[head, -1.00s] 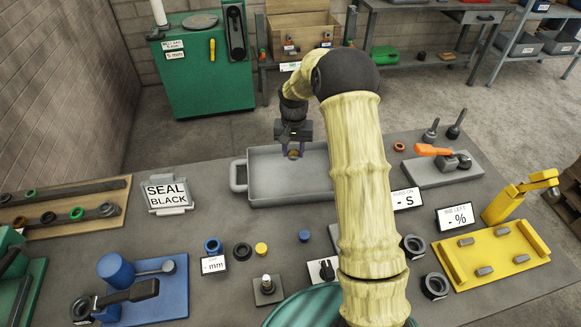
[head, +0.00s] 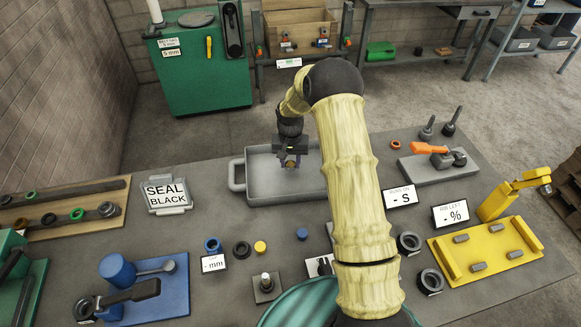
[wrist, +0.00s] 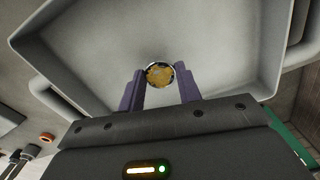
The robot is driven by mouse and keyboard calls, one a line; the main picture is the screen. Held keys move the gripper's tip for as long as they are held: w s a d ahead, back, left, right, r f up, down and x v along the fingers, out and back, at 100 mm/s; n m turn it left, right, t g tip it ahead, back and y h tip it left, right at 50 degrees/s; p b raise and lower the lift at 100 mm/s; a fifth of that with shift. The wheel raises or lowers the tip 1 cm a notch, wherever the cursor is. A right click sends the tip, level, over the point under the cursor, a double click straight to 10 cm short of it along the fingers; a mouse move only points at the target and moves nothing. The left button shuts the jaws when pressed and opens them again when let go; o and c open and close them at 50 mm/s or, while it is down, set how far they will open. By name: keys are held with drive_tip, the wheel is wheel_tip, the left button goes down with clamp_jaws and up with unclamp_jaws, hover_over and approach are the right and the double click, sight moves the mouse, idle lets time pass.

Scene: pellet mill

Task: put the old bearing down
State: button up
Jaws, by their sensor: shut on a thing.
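My gripper (head: 291,163) is over the grey tray (head: 262,187), pointing down. In the wrist view its two purple-grey fingers (wrist: 160,88) are shut on a small round bearing (wrist: 160,74) with a yellowish-brown face and a dark and light rim. The bearing is just visible between the fingertips in the head view (head: 291,164). Behind it the tray's floor looks bare in the wrist view. I cannot tell whether the bearing touches the tray floor. My arm hides the tray's right end in the head view.
A "SEAL BLACK" sign (head: 166,195) stands left of the tray. Several rings and caps lie in front of it. A blue fixture (head: 145,288) is at the front left, a yellow fixture (head: 485,253) at the right. An orange-handled clamp (head: 432,160) stands behind right.

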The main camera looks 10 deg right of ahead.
sight(290, 175)
drive_tip(key=shift+f+p, duration=0.55)
drive_tip(key=shift+f, duration=1.3)
drive_tip(key=shift+f, duration=0.2)
drive_tip(key=o, duration=1.1)
drive_tip(key=shift+r, duration=0.1)
wheel_tip(290, 175, up, 12)
drive_tip(key=b, duration=0.3)
drive_tip(key=shift+r+b, duration=0.15)
drive_tip(key=shift+b, duration=0.15)
